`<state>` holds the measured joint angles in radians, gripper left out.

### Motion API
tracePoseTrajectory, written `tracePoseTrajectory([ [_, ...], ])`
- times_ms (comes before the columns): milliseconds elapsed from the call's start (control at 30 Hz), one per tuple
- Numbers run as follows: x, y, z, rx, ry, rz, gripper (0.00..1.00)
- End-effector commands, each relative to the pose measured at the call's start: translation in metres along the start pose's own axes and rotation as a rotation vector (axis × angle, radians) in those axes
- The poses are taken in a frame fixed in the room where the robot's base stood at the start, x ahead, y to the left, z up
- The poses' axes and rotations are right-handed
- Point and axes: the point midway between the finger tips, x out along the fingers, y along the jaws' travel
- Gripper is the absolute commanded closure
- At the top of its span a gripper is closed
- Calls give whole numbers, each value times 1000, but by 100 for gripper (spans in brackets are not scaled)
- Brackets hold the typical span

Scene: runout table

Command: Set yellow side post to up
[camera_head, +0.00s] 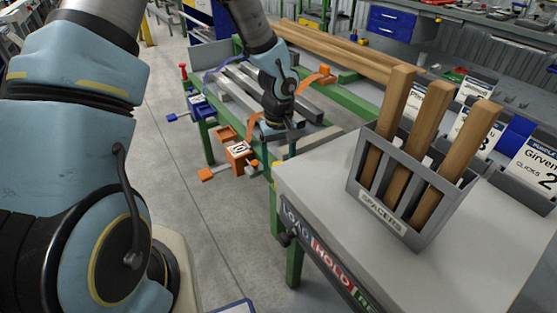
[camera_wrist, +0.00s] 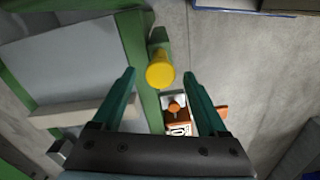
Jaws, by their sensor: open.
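The yellow side post shows in the wrist view as a round yellow knob (camera_wrist: 160,74) at the edge of the green frame (camera_wrist: 136,40). My gripper (camera_wrist: 159,75) is open, and its two green fingers show to the left and right of the yellow knob with a gap on each side. Whether the fingertips are level with the knob or above it I cannot tell. In the head view my gripper (camera_head: 284,134) is over the near end of the green runout table (camera_head: 334,138).
An orange unit with a white label (camera_head: 239,153) hangs at the table's end, close to my gripper. A grey spacer rack (camera_head: 360,186) holding wooden posts (camera_head: 422,130) stands on a grey cabinet (camera_head: 320,204) at right. Long timber (camera_head: 340,46) lies behind. The floor at left is clear.

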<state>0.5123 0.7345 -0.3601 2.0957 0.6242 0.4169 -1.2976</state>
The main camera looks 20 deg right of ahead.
Motion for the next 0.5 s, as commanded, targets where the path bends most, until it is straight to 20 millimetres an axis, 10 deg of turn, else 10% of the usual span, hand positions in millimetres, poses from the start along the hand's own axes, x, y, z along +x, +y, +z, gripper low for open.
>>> tracePoseTrajectory([
  [300,3,0,0,0,1,1,24],
  [500,3,0,0,0,1,1,45],
])
